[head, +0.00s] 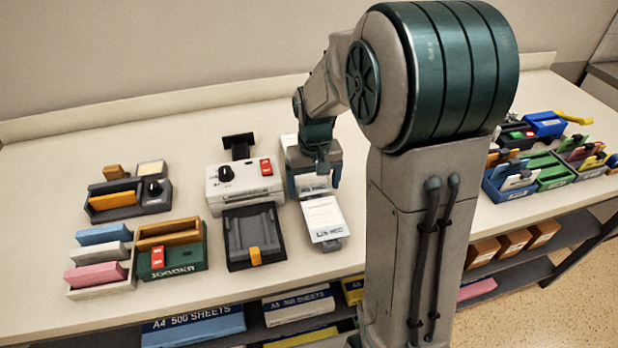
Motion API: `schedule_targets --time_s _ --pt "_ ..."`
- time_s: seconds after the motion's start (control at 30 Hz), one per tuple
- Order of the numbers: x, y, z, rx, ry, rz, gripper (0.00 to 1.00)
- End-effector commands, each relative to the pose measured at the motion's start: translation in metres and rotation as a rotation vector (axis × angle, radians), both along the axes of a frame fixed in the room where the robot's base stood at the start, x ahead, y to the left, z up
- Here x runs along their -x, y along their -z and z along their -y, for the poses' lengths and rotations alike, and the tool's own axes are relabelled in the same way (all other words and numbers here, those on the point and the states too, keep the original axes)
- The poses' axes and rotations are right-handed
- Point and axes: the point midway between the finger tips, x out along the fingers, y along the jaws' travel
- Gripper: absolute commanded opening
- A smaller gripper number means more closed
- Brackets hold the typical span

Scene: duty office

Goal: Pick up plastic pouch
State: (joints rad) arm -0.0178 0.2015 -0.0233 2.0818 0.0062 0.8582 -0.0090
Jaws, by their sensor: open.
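My gripper (315,184) is open over the middle of the counter, fingers pointing down. Its two fingers show on either side of a white labelled item (313,184), but I cannot tell whether they touch it. A second flat white item with a printed label (325,218) lies just in front, on a small grey base (332,243). Either could be the plastic pouch; I cannot tell which from this view. The back of the first item is hidden by my gripper.
Left of my gripper stand a white device with a red switch (265,167) and a dark tray (252,238). Farther left are boxes with coloured blocks (100,273). Blue and green bins (553,172) stand at the right. The counter's front left (40,310) is bare.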

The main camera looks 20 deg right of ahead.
Motion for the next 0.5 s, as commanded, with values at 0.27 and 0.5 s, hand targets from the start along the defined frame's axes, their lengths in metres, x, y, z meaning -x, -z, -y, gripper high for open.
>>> schedule_targets --time_s 0.27,0.5 --pt "0.0001 0.0001 0.0 0.0 0.0 0.0 0.7" --pt "0.0 0.0 -0.0001 0.0 0.0 0.0 0.51"
